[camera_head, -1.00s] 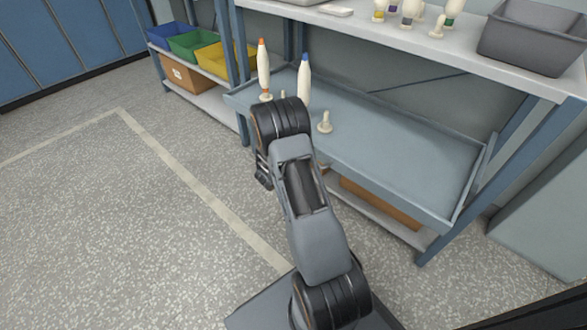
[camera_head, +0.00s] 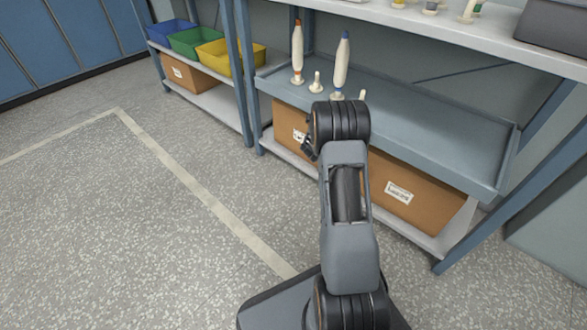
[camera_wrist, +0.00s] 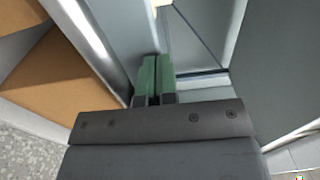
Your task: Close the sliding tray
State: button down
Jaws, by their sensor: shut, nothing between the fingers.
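The sliding tray (camera_head: 440,128) is a long blue-grey tray under the upper shelf in the head view. Its front edge lies near the frame's front posts. An orange-tipped bobbin (camera_head: 298,50), a blue-tipped bobbin (camera_head: 342,64) and small pale pegs (camera_head: 316,82) stand upright at its left end. My gripper (camera_head: 309,148) is partly hidden by my arm, at the tray's front side. In the wrist view its green fingers (camera_wrist: 156,76) are together and empty, beside a grey-blue wall of the tray. I cannot tell whether they touch it.
Cardboard boxes (camera_head: 399,193) stand on the lower shelf beneath the tray. The upper shelf (camera_head: 450,27) hangs above it with more bobbins and a grey bin (camera_head: 556,24). Blue, green and yellow bins (camera_head: 228,54) stand at the left. The floor in front is clear.

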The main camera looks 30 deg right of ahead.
jog(key=shift+w+d+r, duration=0.2)
jog(key=shift+w+d, duration=0.05)
jog(key=shift+d, duration=0.2)
jog(key=shift+d, duration=0.1)
